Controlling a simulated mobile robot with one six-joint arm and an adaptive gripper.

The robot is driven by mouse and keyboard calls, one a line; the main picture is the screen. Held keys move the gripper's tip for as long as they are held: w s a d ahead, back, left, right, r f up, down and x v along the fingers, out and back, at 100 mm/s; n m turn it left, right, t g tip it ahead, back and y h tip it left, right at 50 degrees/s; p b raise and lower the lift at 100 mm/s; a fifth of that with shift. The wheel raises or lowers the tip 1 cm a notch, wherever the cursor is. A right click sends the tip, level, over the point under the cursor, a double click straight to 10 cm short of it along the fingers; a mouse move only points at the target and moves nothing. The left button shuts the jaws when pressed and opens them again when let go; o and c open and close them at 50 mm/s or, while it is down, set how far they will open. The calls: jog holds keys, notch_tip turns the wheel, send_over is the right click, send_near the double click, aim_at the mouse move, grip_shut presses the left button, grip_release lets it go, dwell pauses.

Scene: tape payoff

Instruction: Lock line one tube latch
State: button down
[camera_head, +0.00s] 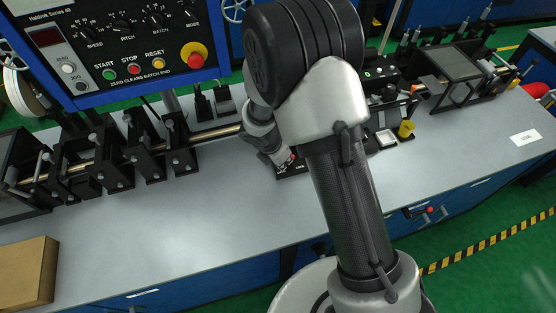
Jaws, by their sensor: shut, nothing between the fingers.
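My arm fills the middle of the head view and bends down to the bench, with my gripper (285,160) low behind it. My gripper is small and partly covered by my arm; it is shut, with nothing held. It is close to a small black base (291,171) with a white label, too small to read, and a bit of red beside it. This may be the tube latch, but its lever and position are hidden. A brass-coloured tube (212,134) runs from the left through several black stands (145,160) and ends beside my wrist.
A blue control panel (125,45) with a red stop knob (194,56) hangs at upper left. A cardboard box (28,272) sits at front left. A yellow cup (406,129) and black machinery (460,75) stand right.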

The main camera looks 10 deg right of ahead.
jog(key=shift+d+n+t+y, duration=0.3)
jog(key=shift+d+n, duration=0.55)
jog(key=shift+n, duration=0.35)
jog(key=shift+d+b, duration=0.25)
jog(key=shift+b, duration=0.05)
jog(key=shift+d, duration=0.15)
